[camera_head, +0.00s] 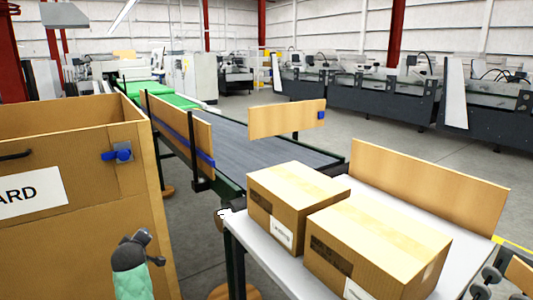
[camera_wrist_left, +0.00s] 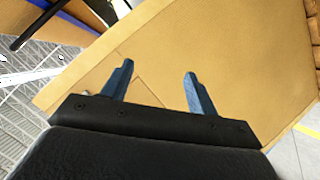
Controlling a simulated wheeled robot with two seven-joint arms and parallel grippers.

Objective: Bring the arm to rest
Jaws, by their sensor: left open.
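My left gripper (camera_wrist_left: 158,68) shows in the left wrist view with its two blue fingers spread apart and nothing between them. A brown board surface (camera_wrist_left: 235,50) fills most of the view behind the fingers; I cannot tell whether they touch it. In the head view, a dark grey and teal part of my left arm shows low at the left, in front of the tall brown bin (camera_head: 110,220). The fingers are hard to make out there. My right gripper is not in view.
Two closed cartons (camera_head: 298,205) stand on a light table (camera_head: 268,262) at the lower right, with a wooden guard board (camera_head: 430,188) behind. A conveyor (camera_head: 235,138) with side boards runs away to the back left. Grey floor (camera_head: 375,130) is open beyond.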

